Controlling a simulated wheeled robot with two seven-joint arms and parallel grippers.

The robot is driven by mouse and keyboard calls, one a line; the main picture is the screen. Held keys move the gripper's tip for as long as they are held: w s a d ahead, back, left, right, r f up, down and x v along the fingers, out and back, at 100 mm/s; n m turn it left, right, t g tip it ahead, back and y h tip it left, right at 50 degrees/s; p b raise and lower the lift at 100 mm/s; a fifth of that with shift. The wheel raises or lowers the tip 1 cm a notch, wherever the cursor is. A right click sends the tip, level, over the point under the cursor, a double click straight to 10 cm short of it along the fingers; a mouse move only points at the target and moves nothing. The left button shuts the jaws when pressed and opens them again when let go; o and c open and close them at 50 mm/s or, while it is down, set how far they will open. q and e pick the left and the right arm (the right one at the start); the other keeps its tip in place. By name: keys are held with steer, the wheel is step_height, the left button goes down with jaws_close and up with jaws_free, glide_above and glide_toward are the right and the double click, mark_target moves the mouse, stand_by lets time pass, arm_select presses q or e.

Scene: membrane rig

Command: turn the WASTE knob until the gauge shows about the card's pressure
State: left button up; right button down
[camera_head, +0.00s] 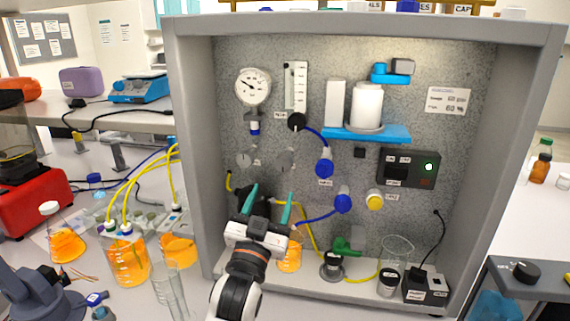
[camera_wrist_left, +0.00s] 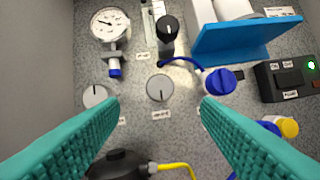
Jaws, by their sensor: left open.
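The round white pressure gauge (camera_head: 253,87) hangs at the panel's upper left; its needle points to the upper left in the left wrist view (camera_wrist_left: 110,24). The white card (camera_head: 448,100) at the panel's upper right appears to read 60 psi, but its print is small. Two grey knobs sit below the gauge: a left one (camera_wrist_left: 95,96) and a right one (camera_wrist_left: 159,88). Their labels are too small to read, so I cannot tell which is WASTE. My left gripper (camera_head: 271,194) is open and empty, its teal fingers pointing at the panel below these knobs. My right gripper is out of view.
A black knob (camera_wrist_left: 167,27) sits under the flow tube (camera_head: 296,86). Blue fittings (camera_head: 324,163), a blue shelf (camera_head: 366,134) with a white bottle, and a black switch box (camera_head: 409,168) are to the right. Yellow tubing and an orange-filled beaker (camera_head: 289,257) are low inside the rig.

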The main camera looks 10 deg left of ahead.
mark_target(283, 167)
arm_select(q)
steer(key=x, duration=0.9)
steer(key=shift+w+d+f, duration=0.1)
steer(key=shift+w, duration=0.15)
steer(key=shift+w+r, duration=0.3)
steer(key=shift+w, duration=0.25)
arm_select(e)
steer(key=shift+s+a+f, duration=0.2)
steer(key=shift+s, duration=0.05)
arm_select(q)
steer(key=c, duration=1)
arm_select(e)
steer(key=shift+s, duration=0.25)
arm_select(q)
steer(key=shift+m, duration=0.3)
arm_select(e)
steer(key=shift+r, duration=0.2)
